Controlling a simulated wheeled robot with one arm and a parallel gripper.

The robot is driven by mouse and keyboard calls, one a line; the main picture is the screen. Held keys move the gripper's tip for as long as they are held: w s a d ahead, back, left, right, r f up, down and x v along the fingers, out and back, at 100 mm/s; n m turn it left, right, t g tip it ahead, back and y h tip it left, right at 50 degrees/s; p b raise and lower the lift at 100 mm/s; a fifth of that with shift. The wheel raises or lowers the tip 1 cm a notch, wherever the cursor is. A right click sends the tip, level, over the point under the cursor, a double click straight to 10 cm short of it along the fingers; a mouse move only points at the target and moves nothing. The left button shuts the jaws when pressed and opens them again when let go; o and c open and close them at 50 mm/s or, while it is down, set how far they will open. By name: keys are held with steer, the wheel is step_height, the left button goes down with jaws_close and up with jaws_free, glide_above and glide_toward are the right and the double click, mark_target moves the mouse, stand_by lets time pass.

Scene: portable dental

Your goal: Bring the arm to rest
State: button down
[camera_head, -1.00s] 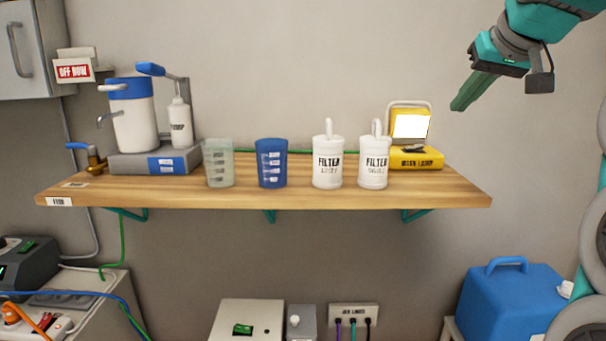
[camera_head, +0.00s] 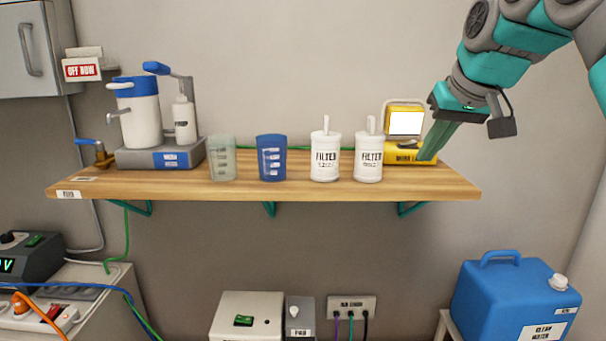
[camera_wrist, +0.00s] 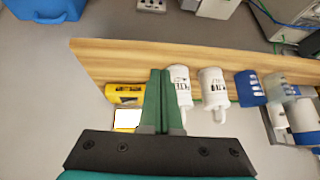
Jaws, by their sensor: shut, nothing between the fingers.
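My gripper (camera_head: 428,155) is at the right end of the wooden shelf (camera_head: 270,196), its green fingers shut together and empty. In the head view the fingers point down and left and overlap the right part of the yellow work lamp (camera_head: 400,150). I cannot tell whether they touch it. In the wrist view the shut fingers (camera_wrist: 160,75) show between the yellow lamp (camera_wrist: 122,96) and a white filter canister (camera_wrist: 182,90). My arm reaches in from the upper right of the head view.
Two white filter canisters (camera_head: 326,160), a blue cup (camera_head: 271,160), a clear cup (camera_head: 222,160) and a white dispenser with a blue lid (camera_head: 138,115) stand on the shelf. A blue water container (camera_head: 512,300) stands at lower right. The wall above the shelf's middle is clear.

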steer(key=s+a+f+g, duration=0.2)
steer(key=s+f+g, duration=0.1)
steer(key=s+f, duration=0.7)
steer(key=s+a+f+g+h, duration=0.1)
steer(key=s+a+f+g, duration=0.1)
steer(key=s+f, duration=0.9)
steer(key=s+a+f+g, duration=0.2)
steer(key=s+f, duration=0.8)
steer(key=f, duration=0.5)
steer(key=shift+s+f+g, duration=0.3)
steer(key=shift+g, duration=0.5)
